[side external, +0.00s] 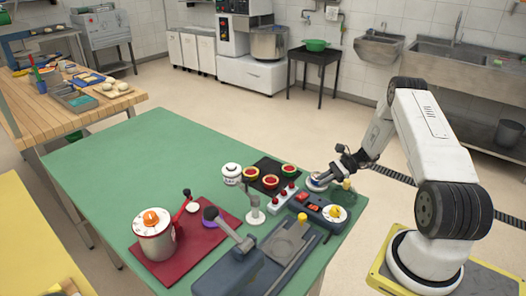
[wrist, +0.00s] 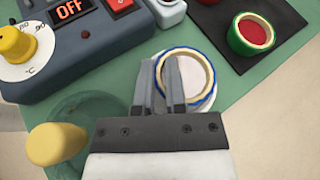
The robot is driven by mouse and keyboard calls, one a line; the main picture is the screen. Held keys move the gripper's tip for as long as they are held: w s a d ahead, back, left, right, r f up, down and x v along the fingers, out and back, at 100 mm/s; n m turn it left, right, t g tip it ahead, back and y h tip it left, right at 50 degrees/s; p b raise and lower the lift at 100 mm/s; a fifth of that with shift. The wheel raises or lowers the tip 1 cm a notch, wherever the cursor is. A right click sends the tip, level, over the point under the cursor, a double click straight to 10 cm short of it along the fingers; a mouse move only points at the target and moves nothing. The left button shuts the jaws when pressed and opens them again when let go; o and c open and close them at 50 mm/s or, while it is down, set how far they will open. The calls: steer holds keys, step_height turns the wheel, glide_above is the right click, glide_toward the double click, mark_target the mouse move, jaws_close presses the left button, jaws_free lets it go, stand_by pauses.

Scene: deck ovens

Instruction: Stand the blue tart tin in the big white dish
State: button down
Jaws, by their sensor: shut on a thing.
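The blue tart tin (wrist: 207,72) shows in the wrist view as a round ring with a blue edge and a pale tan rim. My gripper (wrist: 161,80) is shut on its left wall, one finger inside the ring and one outside. A white round dish (wrist: 207,102) shows under and around the tin; I cannot tell whether the tin touches it. In the side view my gripper (side external: 331,174) is low at the table's right edge, over the white and blue round shape (side external: 316,184). Fingers hide part of the tin.
A grey-blue control box (wrist: 75,55) with a dial and an OFF display stands close at left. A yellow knob (wrist: 55,145) on a clear round base is near my gripper. A green tin with red filling (wrist: 250,35) sits on a black mat (wrist: 208,22). The green table (side external: 130,160) is clear at far left.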

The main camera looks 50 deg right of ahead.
steer(key=shift+r, duration=0.85)
steer(key=shift+f, duration=0.8)
stand_by(1.4)
steer(key=c, duration=1)
jaws_free()
steer(key=shift+o, duration=0.2)
